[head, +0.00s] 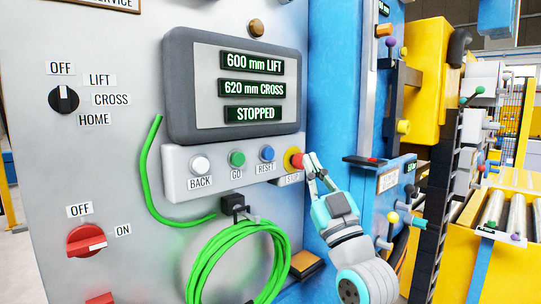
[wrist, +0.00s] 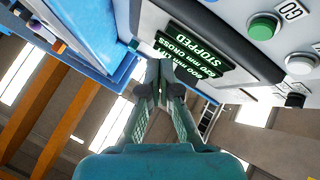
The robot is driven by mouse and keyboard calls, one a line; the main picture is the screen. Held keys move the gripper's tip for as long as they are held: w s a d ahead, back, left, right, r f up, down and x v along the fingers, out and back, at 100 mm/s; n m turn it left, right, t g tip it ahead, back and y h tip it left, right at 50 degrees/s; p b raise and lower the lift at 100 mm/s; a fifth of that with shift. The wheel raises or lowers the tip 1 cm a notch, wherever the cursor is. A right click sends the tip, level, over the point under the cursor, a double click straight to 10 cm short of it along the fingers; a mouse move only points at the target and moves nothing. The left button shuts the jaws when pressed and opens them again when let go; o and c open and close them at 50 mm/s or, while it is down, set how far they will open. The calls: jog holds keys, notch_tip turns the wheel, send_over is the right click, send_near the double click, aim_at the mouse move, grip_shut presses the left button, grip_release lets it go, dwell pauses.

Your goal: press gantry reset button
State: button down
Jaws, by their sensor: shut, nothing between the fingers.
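The blue button labelled RESET (head: 267,153) sits in a row under the display in the head view. To its left are the green GO button (head: 237,158) and the white BACK button (head: 200,164). To its right is the red stop button (head: 294,158) on a yellow surround. My gripper (head: 309,162) is shut and empty, just right of the red button; I cannot tell whether it touches it. In the wrist view the closed fingers (wrist: 160,72) overlap the display; the green button (wrist: 264,26) shows at upper right, and the blue button is not visible.
The display (head: 252,87) reads 600 mm LIFT, 620 mm CROSS, STOPPED. A coiled green cable (head: 240,262) hangs below the buttons. A blue column (head: 333,100) stands right of the panel. A selector knob (head: 63,99) and red switch (head: 86,240) are at left.

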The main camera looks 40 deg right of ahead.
send_near(272, 148)
jog(key=shift+s+r+x, duration=0.15)
jog(key=shift+x, duration=0.8)
jog(key=shift+s+r+x, duration=0.15)
jog(key=shift+x, duration=0.8)
jog(key=shift+s+r+x, duration=0.2)
jog(key=shift+x, duration=0.75)
jog(key=shift+w, duration=0.1)
jog(key=shift+w, duration=0.3)
jog(key=shift+w, duration=0.5)
jog(key=shift+s, duration=0.15)
jog(key=shift+s+d, duration=0.1)
jog(key=shift+s, duration=0.65)
jog(key=shift+s, duration=0.1)
jog(key=s, duration=0.4)
jog(key=shift+s, duration=0.4)
